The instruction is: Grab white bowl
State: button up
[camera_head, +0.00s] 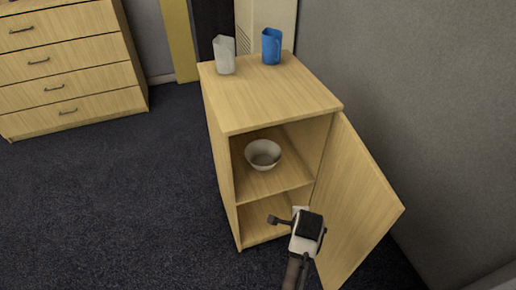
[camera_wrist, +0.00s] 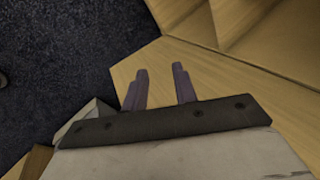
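The white bowl (camera_head: 263,154) sits upright on the upper shelf inside the small wooden cabinet (camera_head: 232,180), whose door (camera_head: 358,205) stands open to the right. My gripper (camera_head: 284,215) is in front of the cabinet opening, below and a little right of the bowl, apart from it. In the wrist view my gripper (camera_wrist: 161,73) has its two dark fingers spread with nothing between them. Pale wood shows beyond the fingertips. The bowl does not show in the wrist view.
A white pitcher-like cup (camera_head: 223,55) and a blue one (camera_head: 271,46) stand on the cabinet top. The open door bounds the space on the right, near the grey wall (camera_head: 430,100). A drawer chest (camera_head: 70,65) stands at the far left. The dark carpet (camera_head: 120,200) left of the cabinet is clear.

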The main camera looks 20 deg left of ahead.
aim_at(263, 155)
jog(key=i+j, duration=0.95)
jog(key=j, duration=0.05)
